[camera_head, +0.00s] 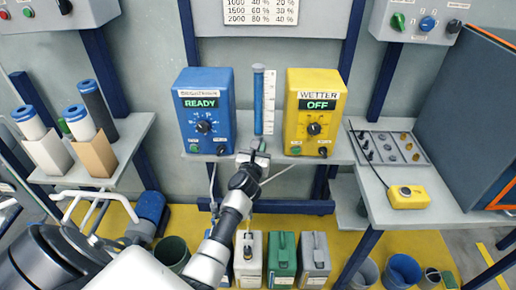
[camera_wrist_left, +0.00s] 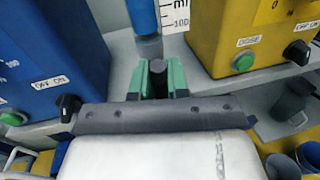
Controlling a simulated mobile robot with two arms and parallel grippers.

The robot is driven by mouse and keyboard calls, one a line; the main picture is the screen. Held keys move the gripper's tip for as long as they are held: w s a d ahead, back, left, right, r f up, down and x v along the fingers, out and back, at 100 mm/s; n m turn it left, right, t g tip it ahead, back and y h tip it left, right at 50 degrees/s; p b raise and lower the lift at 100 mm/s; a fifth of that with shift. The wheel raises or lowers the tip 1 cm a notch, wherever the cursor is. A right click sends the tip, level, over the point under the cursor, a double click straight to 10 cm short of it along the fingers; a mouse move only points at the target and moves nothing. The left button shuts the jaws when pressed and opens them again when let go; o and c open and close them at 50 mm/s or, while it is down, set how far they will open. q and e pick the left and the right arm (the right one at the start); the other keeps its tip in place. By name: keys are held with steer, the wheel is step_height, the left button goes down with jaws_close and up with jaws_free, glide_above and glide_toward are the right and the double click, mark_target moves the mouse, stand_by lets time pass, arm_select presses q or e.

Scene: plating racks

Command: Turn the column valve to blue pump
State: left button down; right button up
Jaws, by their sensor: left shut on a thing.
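The column (camera_head: 258,100) stands upright between the two pumps and holds blue liquid. Its lower end also shows in the left wrist view (camera_wrist_left: 144,18). The dark valve handle (camera_wrist_left: 158,79) sits below the column, between the green finger pads of my left gripper (camera_wrist_left: 155,82). In the head view my left gripper (camera_head: 253,158) reaches the shelf edge under the column, shut on the handle. Which way the valve points is hidden. The blue pump (camera_head: 207,92) on the left shows READY. The yellow pump (camera_head: 316,90), labelled WETTER, shows OFF. My right gripper is not in view.
A white scale (camera_head: 269,90) stands beside the column. Several cartridges rest on the left shelf (camera_head: 135,130). A tray of small parts (camera_head: 376,146) and a yellow box (camera_head: 408,196) lie on the right bench. Canisters (camera_head: 282,245) and buckets (camera_head: 402,268) stand below.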

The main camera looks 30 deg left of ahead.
arm_select(q)
steer(key=m+p, duration=0.2)
steer(key=shift+w+d+r+g+p, duration=0.15)
steer(key=shift+d+g+p, duration=0.15)
steer(key=shift+w+d+f+m+g+y+p, duration=0.15)
steer(key=shift+d+f+m+g+p, duration=0.15)
steer(key=shift+m+p, duration=0.9)
steer(key=shift+w+d+f+m+g+y+p, duration=0.15)
steer(key=shift+f+m+g+p, duration=0.2)
steer(key=shift+m+p, duration=0.85)
steer(key=shift+w+d+f+m+g+y+p, duration=0.1)
steer(key=shift+d+f+m+g+p, duration=0.35)
steer(key=shift+m, duration=1.25)
steer(key=shift+a+r, duration=0.1)
steer(key=shift+a, duration=0.05)
steer(key=c, duration=1.1)
jaws_free()
steer(key=shift+r, duration=0.1)
